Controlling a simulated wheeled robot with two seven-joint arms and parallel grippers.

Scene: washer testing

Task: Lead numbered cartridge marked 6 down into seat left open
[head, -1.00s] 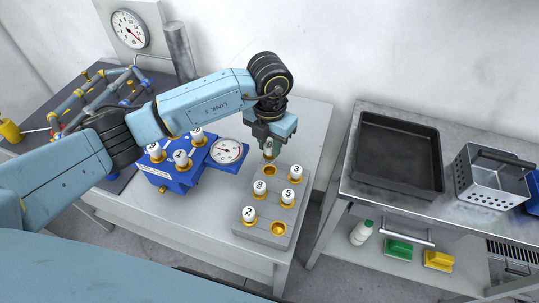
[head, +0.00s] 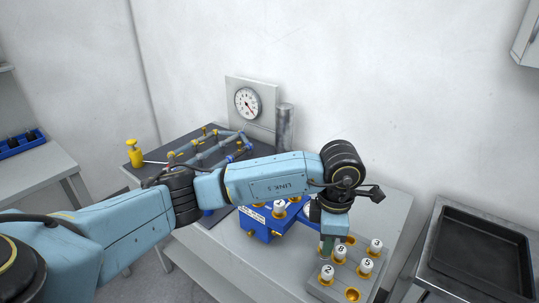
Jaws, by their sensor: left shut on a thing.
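My left gripper (head: 327,248) points down over the far left part of the grey rack (head: 322,290). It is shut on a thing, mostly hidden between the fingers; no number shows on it. White cartridges marked 3 (head: 376,246), 8 (head: 340,252), 5 (head: 367,265) and 2 (head: 327,271) stand in the rack. An empty gold seat (head: 352,295) shows at its near end, and another gold ring (head: 349,240) beside the gripper. The blue block (head: 257,224) left of the gripper holds white-topped cartridges, partly covered by my arm. My right gripper is not in view.
A wall-side dial gauge (head: 247,103), a grey cylinder (head: 285,122) and a pipe frame (head: 205,146) stand behind my arm. A black tray (head: 478,258) lies on the right-hand table, across a gap. The pale table (head: 396,207) is bare at its far right.

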